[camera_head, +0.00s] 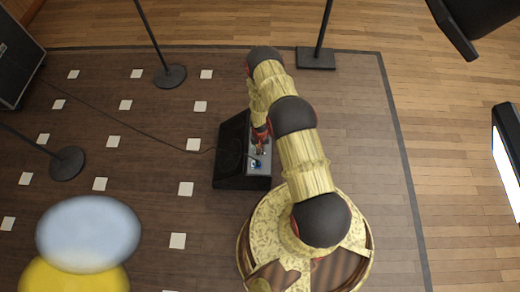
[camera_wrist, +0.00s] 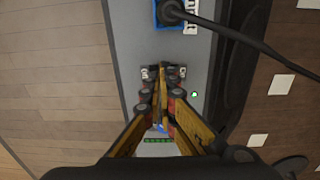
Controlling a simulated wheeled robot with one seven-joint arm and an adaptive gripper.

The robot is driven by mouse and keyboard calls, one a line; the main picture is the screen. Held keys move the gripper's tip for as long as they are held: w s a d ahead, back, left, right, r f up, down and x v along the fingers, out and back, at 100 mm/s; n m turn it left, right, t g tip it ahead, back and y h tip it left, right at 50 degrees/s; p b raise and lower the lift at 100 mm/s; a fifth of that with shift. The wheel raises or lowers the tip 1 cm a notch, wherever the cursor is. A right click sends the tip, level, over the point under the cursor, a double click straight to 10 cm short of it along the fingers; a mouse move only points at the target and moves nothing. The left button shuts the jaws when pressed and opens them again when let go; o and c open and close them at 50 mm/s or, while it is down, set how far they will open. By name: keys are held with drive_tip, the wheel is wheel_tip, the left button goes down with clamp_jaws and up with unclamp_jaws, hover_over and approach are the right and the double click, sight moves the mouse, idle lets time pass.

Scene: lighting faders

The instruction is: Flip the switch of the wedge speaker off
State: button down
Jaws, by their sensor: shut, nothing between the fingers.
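The wedge speaker (camera_head: 230,140) is a black box on the dark floor, left of my arm in the head view. Its grey panel (camera_wrist: 128,45) fills the middle of the wrist view. My gripper (camera_wrist: 163,75) is shut and empty, its fingertips over the panel; I cannot tell whether they touch it. In the head view my gripper (camera_head: 261,143) is partly hidden by my arm. A green light (camera_wrist: 194,95) glows on the panel right of the fingers. A small blue part shows between the fingers; I cannot tell whether it is the switch.
A black plug (camera_wrist: 172,12) sits in a blue socket above the fingertips, its cable running right. Stand bases (camera_head: 170,76) and (camera_head: 316,58) are on the floor behind. Another stand base (camera_head: 66,163) is at left. Bare floor lies right of my arm.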

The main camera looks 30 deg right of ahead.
drive_tip(key=shift+s+d+f, duration=0.15)
drive_tip(key=shift+s+f, duration=0.25)
idle(0.3)
drive_tip(key=shift+w+a, duration=0.5)
drive_tip(key=shift+a, duration=0.2)
drive_tip(key=shift+r, duration=0.1)
wheel_tip(320, 180, up, 14)
drive_tip(key=d+p, duration=0.2)
drive_tip(key=p, duration=0.3)
drive_tip(key=shift+s+r+p, duration=0.25)
drive_tip(key=shift+s+p, duration=0.1)
drive_tip(key=shift+p, duration=0.05)
